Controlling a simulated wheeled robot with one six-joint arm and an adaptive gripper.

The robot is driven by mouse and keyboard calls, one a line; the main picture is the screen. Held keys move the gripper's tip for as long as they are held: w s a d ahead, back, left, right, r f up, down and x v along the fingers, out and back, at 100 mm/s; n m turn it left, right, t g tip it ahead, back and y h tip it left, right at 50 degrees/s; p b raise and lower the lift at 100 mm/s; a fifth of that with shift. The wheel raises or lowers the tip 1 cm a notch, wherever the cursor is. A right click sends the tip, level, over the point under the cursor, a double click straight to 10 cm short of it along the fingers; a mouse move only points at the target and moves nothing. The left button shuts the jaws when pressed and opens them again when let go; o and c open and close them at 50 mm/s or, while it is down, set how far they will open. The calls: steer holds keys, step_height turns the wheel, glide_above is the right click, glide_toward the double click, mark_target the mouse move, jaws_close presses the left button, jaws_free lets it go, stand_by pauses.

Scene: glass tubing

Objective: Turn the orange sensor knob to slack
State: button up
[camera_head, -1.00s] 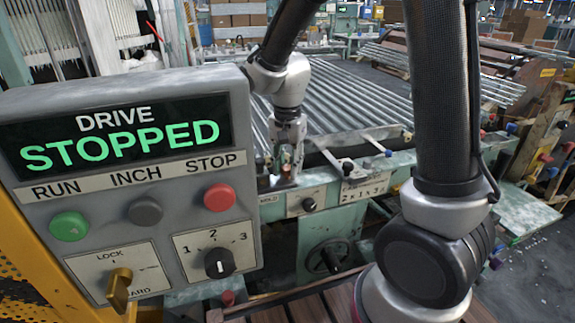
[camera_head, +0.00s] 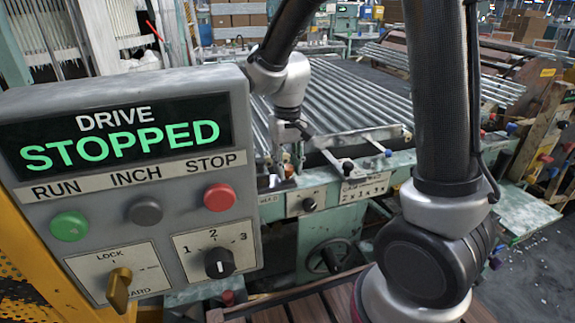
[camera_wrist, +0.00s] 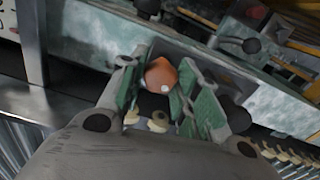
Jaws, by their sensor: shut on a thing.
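The orange sensor knob (camera_wrist: 161,74) shows in the wrist view as a rounded orange cap with a bright spot. It sits between the green-padded fingers of my gripper (camera_wrist: 159,84), which is shut on it. The fingers stand on its left and right sides. Its lower part and any slack marking are hidden. In the head view my gripper (camera_head: 286,160) is small, down at the machine's near rail, just right of the control panel. The knob is hard to make out there.
A grey control panel (camera_head: 130,280) reading "DRIVE STOPPED" fills the left front. Glass tubes (camera_head: 345,100) lie in rows behind the green machine rail (camera_head: 385,177). A black knob (camera_head: 309,204) is on the rail's front face. A dark ball-ended lever (camera_wrist: 250,45) stands near my fingers.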

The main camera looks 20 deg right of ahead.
steer(key=n, duration=0.4)
steer(key=shift+n, duration=0.3)
steer(key=n, duration=0.4)
steer(key=shift+n, duration=0.3)
steer(key=n, duration=0.4)
steer(key=shift+w+n, duration=0.1)
steer(key=shift+n, duration=2)
steer(key=o, duration=1.1)
steer(key=shift+c, duration=0.2)
